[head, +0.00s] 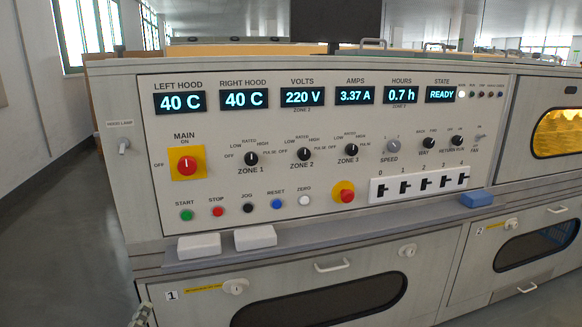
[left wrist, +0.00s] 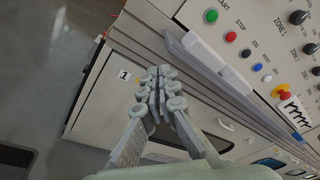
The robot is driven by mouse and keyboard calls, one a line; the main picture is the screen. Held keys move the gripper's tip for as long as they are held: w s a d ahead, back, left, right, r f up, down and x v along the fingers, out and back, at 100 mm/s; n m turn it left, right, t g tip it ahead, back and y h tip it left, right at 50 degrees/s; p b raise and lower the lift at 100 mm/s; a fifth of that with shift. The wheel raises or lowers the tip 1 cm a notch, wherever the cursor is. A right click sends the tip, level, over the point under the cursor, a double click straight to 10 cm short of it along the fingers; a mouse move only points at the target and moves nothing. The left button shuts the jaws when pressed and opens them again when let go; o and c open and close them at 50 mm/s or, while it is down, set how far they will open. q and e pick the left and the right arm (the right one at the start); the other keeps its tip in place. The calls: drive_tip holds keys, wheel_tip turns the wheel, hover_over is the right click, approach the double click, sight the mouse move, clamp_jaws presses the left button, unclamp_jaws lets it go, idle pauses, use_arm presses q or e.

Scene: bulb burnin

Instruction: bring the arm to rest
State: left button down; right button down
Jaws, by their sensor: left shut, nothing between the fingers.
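My left gripper (left wrist: 160,76) is shut and empty in the left wrist view. It hangs in front of the cabinet's lower left door, below the ledge, with its fingertips near the "1" label (left wrist: 124,75). In the head view only a small part of the left gripper (head: 141,315) shows at the bottom left edge. It appears apart from the control panel (head: 330,185). My right gripper is not in view.
The ledge (head: 330,238) under the panel carries two white blocks (head: 199,246) (head: 255,236) and a blue block (head: 477,199). Above it are buttons, knobs and a red main switch (head: 187,163). The state display (head: 440,94) reads READY. Open floor (head: 60,230) lies left.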

use_arm(q)
drive_tip(key=s+a+f+n+g+y, duration=0.1)
drive_tip(key=s+f+n+g, duration=0.35)
drive_tip(key=f+n, duration=0.35)
drive_tip(key=s+a+f+n+g+y, duration=0.1)
drive_tip(key=s+a+f+n+g, duration=0.15)
drive_tip(key=s+f+n, duration=0.45)
drive_tip(key=s+d+f+n+g+h, duration=0.1)
drive_tip(key=s+d+f+n+g, duration=0.2)
drive_tip(key=s+f+n, duration=0.1)
drive_tip(key=s+d+f+n+g+h, duration=0.1)
drive_tip(key=s+d+f+n+g, duration=0.2)
drive_tip(key=s+f, duration=0.3)
drive_tip(key=shift+s+n+g+h, duration=0.35)
drive_tip(key=shift+s+n, duration=0.25)
drive_tip(key=shift+s, duration=0.2)
drive_tip(key=c, duration=2.2)
unclamp_jaws()
